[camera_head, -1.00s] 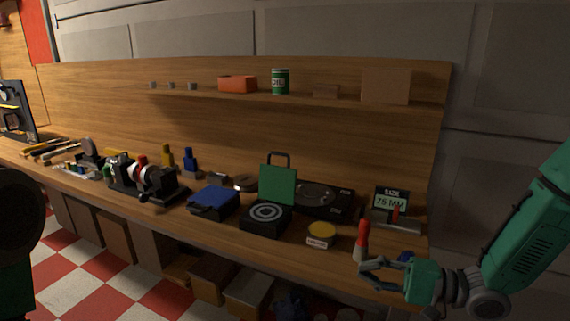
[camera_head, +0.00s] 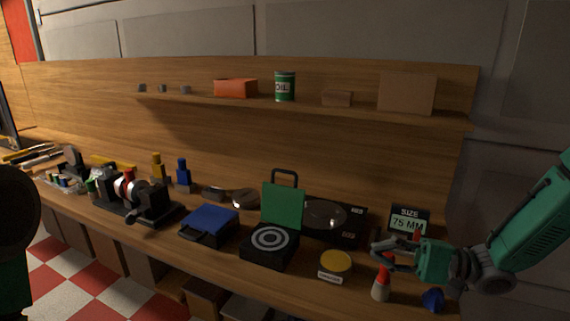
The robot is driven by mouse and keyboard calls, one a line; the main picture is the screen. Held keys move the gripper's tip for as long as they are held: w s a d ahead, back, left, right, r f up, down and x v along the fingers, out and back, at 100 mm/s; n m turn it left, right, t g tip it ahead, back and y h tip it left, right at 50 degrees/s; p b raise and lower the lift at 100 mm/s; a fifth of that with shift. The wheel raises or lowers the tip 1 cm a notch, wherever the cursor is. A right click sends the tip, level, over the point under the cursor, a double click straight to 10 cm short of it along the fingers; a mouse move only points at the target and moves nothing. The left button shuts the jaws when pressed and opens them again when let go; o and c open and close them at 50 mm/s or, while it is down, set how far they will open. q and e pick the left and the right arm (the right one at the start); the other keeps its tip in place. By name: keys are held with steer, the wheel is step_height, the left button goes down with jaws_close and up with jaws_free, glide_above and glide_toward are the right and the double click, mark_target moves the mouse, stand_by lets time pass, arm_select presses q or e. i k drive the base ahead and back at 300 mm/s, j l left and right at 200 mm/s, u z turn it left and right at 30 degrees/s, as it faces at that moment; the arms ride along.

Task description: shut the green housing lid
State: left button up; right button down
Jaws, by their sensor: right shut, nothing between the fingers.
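The green housing lid (camera_head: 283,206) stands upright, open, at the back of a black housing (camera_head: 250,253). A dark handle loop (camera_head: 285,176) sticks up from the lid's top edge. The housing's top shows pale concentric rings (camera_head: 269,238). My right gripper (camera_head: 376,250) is shut and empty, to the right of the lid and apart from it, above a red-tipped bottle (camera_head: 381,285). My left gripper is not in view; only a dark part of my left arm shows at the left edge.
A closed blue-lidded box (camera_head: 209,219) sits left of the housing. A yellow-topped round tin (camera_head: 336,262) stands to its right. A black unit with a round disc (camera_head: 326,215) is behind. A size display (camera_head: 408,221) stands at right. A shelf (camera_head: 300,104) runs above.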

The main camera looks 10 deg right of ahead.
mark_target(283, 205)
steer(key=i, duration=1.05)
